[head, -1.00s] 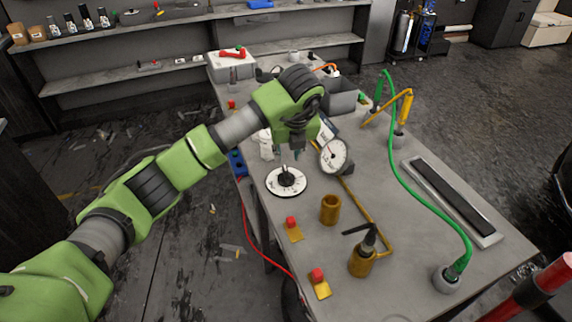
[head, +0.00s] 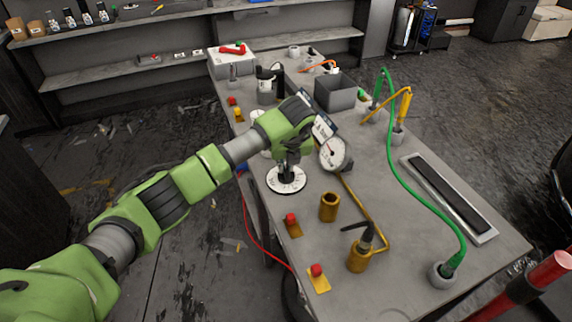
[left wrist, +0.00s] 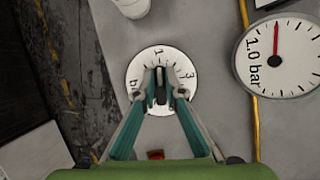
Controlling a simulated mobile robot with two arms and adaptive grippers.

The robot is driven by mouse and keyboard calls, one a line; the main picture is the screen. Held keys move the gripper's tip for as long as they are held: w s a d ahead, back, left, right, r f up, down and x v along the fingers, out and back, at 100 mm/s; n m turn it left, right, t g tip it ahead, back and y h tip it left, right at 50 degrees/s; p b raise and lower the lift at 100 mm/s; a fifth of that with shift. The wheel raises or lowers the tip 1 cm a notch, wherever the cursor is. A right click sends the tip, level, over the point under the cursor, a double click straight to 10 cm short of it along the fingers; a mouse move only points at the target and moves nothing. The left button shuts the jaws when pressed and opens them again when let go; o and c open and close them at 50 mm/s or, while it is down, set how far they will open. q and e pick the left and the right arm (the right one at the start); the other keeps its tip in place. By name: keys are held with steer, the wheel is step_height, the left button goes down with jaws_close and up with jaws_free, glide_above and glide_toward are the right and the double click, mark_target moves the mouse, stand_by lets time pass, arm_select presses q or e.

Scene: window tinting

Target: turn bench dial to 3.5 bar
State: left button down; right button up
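The bench dial (head: 287,186) is a white round disc on the bench with marks and a black knob; in the left wrist view the dial's face (left wrist: 135,84) shows the numbers 1 and 3. My left gripper (head: 288,168) is down over it. In the left wrist view the two fingertips of the gripper (left wrist: 160,84) stand on either side of the black knob; whether they press on it is not clear. The round gauge (head: 332,153) beside the dial carries the label "1.0 bar" in the left wrist view (left wrist: 275,55), with a red needle. My right gripper is not in view.
On the grey bench (head: 410,260) stand a brass cup (head: 329,207), a brass holder (head: 360,257) with a dark-handled tool, and red buttons on yellow bases (head: 318,276). A green hose (head: 420,200) and a grey bin (head: 336,92) are farther right and back.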

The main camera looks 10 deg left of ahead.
arm_select(q)
steer(key=m+b, duration=0.2)
steer(key=shift+w+f+h+b, duration=0.1)
steer(key=shift+f+h+b, duration=0.1)
steer(key=shift+h+b, duration=0.2)
steer(key=m+h+b, duration=0.1)
steer(key=m+b, duration=0.2)
steer(key=m, duration=0.1)
steer(key=shift+b, duration=0.3)
steer(key=m+h+b, duration=0.1)
steer(key=m+b, duration=0.1)
steer(key=m, duration=0.1)
steer(key=shift+d+m+h+b, duration=0.1)
steer(key=shift+m+h+b, duration=0.2)
steer(key=shift+h, duration=0.1)
steer(key=m+b, duration=0.1)
steer(key=m, duration=0.1)
steer(key=m+g+h+b, duration=0.1)
steer(key=m, duration=0.1)
steer(key=shift+d+r+m+h, duration=0.1)
steer(key=shift+r+m+h, duration=0.05)
steer(key=shift+m+h, duration=0.15)
steer(key=m+g, duration=0.1)
steer(key=m, duration=0.2)
steer(key=shift+h, duration=0.3)
steer(key=shift+s+r+m+g, duration=0.15)
steer(key=shift+m+g, duration=0.35)
steer(key=shift+m, duration=0.7)
steer(key=shift+b, duration=0.3)
